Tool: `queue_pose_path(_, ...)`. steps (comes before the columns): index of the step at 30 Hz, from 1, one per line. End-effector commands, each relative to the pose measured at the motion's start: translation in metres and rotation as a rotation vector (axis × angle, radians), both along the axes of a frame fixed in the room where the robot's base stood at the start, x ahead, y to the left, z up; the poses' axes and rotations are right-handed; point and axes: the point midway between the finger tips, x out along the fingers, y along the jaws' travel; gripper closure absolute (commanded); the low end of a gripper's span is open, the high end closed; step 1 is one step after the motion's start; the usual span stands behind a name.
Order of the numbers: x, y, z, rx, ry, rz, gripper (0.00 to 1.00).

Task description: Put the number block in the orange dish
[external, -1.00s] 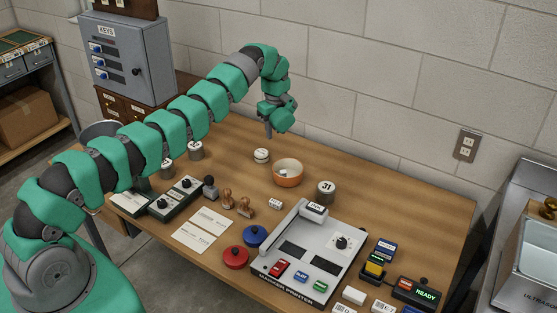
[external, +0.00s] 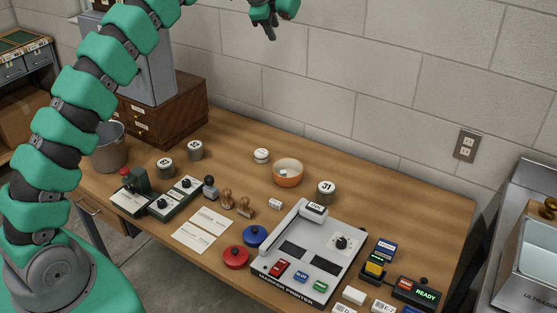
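The orange dish (external: 288,179) stands on the wooden table near the back wall. A small pale thing (external: 285,171) lies inside it, too small to identify. A small white block with dark marks (external: 275,204) lies on the table in front of the dish. A grey round block marked 31 (external: 326,192) stands to the right of the dish. I cannot tell for sure which of these is the number block. My gripper (external: 271,33) is high above the table at the top edge of the picture, well clear of the dish. Its finger opening is not clear.
A grey marker printer (external: 318,250) fills the table's front right. Blue (external: 255,236) and red (external: 236,257) round lids, stamps (external: 228,199) and white cards (external: 203,229) lie left of it. A white round tin (external: 261,156) stands behind the dish. The table's back right is clear.

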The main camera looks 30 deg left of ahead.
Motion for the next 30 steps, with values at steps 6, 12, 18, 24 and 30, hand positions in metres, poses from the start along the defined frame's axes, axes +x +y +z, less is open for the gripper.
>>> queue_pose_path(6,-0.03,0.005,0.077,-0.098,-0.122,0.15,0.63)
queue_pose_path(12,-0.064,0.009,0.14,-0.205,-0.231,0.278,0.63)
queue_pose_path(18,-0.105,0.013,0.196,-0.324,-0.335,0.395,0.63)
queue_pose_path(24,-0.153,0.016,0.246,-0.459,-0.438,0.502,0.63)
queue_pose_path(30,-0.206,0.019,0.29,-0.609,-0.536,0.593,0.63)
